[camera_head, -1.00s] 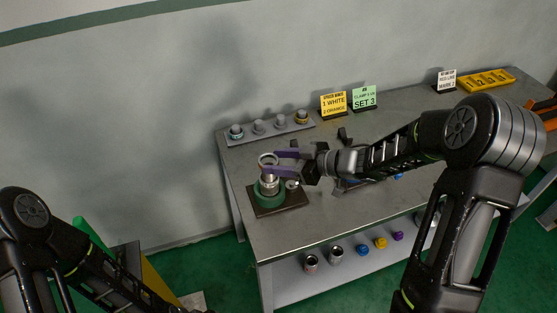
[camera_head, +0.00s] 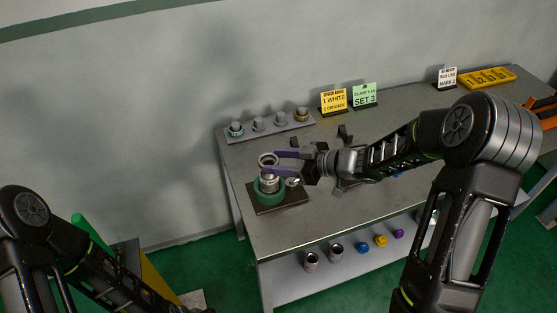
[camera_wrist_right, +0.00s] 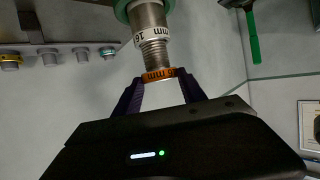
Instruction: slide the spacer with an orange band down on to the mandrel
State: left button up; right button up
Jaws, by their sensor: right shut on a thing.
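The mandrel (camera_wrist_right: 154,51) is a threaded grey post standing upright on a green round base (camera_head: 268,198) with a dark plate. In the right wrist view, which looks inverted, a white-banded spacer (camera_wrist_right: 147,24) sits around it against the green base. My right gripper (camera_head: 277,161) is shut on the orange-banded spacer (camera_wrist_right: 159,75), which is at the free end of the thread, apart from the white-banded one. In the head view a ring-shaped top (camera_head: 267,159) shows beside the purple fingers. How far the thread enters the orange-banded spacer is hidden. My left gripper is out of view.
A rack (camera_head: 270,131) with several capped posts stands behind the mandrel. Yellow (camera_head: 333,99) and green (camera_head: 364,95) signs stand at the bench's back edge. Several coloured parts lie on the lower shelf (camera_head: 300,282). The bench front is clear.

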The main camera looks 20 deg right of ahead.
jog(key=shift+f+b, duration=1.3)
jog(key=shift+f, duration=0.65)
jog(key=o, duration=1.4)
jog(key=v, duration=0.8)
